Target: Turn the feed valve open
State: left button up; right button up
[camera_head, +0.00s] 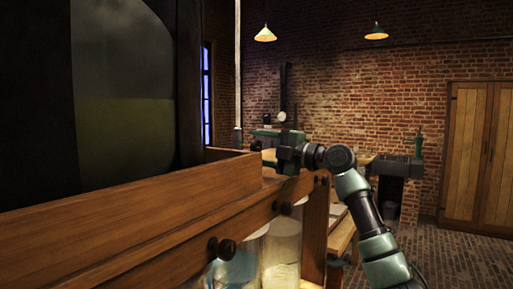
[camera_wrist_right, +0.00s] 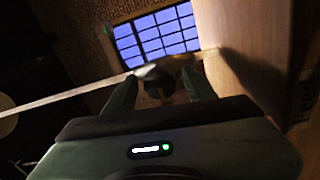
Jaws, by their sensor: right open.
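My right gripper (camera_head: 270,150) is at the far end of the wooden frame in the head view, its arm coming in from the lower right. In the right wrist view the gripper's two fingers (camera_wrist_right: 160,84) stand apart. A dark rounded piece (camera_wrist_right: 152,77) shows between or just beyond the fingertips; it may be the feed valve's handle, but it is too dark to be sure, and I cannot tell whether the fingers touch it. My left gripper is not in view.
The wooden frame (camera_head: 130,235) with dark knobs (camera_head: 222,248) fills the lower left, with glass jars (camera_head: 282,250) below. A large dark cylinder (camera_head: 125,90) stands above it. A pale vertical rod (camera_head: 238,65) rises near the gripper. The brick floor (camera_head: 460,262) at right is open.

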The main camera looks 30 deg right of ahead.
aim_at(260, 148)
jog(key=b+v, duration=0.3)
jog(key=v, duration=0.3)
jog(key=shift+s+d+f, duration=0.15)
jog(key=shift+s, duration=0.05)
jog(key=shift+s+d, duration=0.2)
jog(key=shift+s, duration=0.35)
